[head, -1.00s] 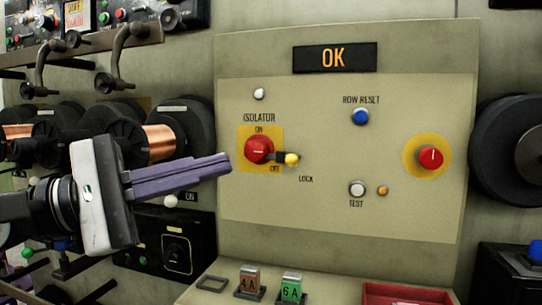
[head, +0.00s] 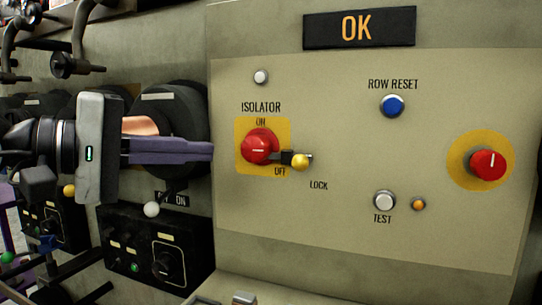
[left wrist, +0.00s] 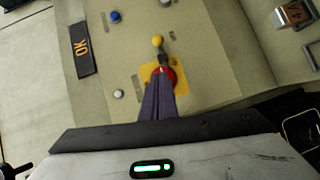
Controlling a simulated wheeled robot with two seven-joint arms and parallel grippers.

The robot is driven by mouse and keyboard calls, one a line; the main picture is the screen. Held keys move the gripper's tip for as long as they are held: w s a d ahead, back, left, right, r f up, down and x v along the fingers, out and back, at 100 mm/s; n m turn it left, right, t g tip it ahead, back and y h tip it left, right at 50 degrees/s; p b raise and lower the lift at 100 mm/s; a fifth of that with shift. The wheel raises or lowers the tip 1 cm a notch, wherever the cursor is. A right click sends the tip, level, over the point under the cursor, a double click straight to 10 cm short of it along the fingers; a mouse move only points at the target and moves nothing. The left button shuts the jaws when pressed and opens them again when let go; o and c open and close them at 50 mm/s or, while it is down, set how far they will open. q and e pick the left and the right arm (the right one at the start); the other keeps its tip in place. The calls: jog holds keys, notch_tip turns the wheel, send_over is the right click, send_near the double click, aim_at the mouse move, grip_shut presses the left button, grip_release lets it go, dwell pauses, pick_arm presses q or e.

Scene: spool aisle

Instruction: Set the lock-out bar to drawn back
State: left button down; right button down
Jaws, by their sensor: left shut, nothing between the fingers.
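The lock-out bar (head: 286,157) is a short dark bar with a yellow ball knob (head: 300,162), at the right side of the red isolator knob (head: 260,146) on a yellow plate. The bar's end meets the red knob, and its ball points right, above the word LOCK. In the left wrist view the yellow ball (left wrist: 158,40) shows beyond the fingertips, with the red isolator knob (left wrist: 172,76) partly hidden behind them. My left gripper (head: 212,151) is shut and empty, its purple fingers pointing right, just left of the yellow plate. My right gripper is not in view.
The panel also holds a blue ROW RESET button (head: 392,105), a white TEST button (head: 384,201), a small orange lamp (head: 418,204) and a red knob (head: 488,165) at right. An OK sign (head: 360,28) is above. Black spools (head: 165,105) stand behind my left gripper.

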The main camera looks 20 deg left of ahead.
aim_at(304, 162)
pick_arm(q)
jog(key=p+x, duration=0.1)
jog(key=x, duration=0.1)
jog(key=p+x, duration=0.1)
jog(key=x, duration=0.2)
jog(key=p+x, duration=0.1)
jog(key=x, duration=0.2)
jog(key=shift+w+d+r, duration=0.15)
jog(key=shift+d+r, duration=0.05)
jog(key=shift+d, duration=0.1)
jog(key=d, duration=0.2)
jog(key=w+d+f+p, duration=0.1)
jog(key=shift+w+d, duration=0.1)
jog(key=shift+d, duration=0.05)
jog(key=shift+w+d+f, duration=0.1)
jog(key=shift+d+f, duration=0.05)
jog(key=shift+d, duration=0.3)
jog(key=d+b, duration=0.1)
jog(key=d, duration=0.4)
jog(key=shift+d, duration=0.3)
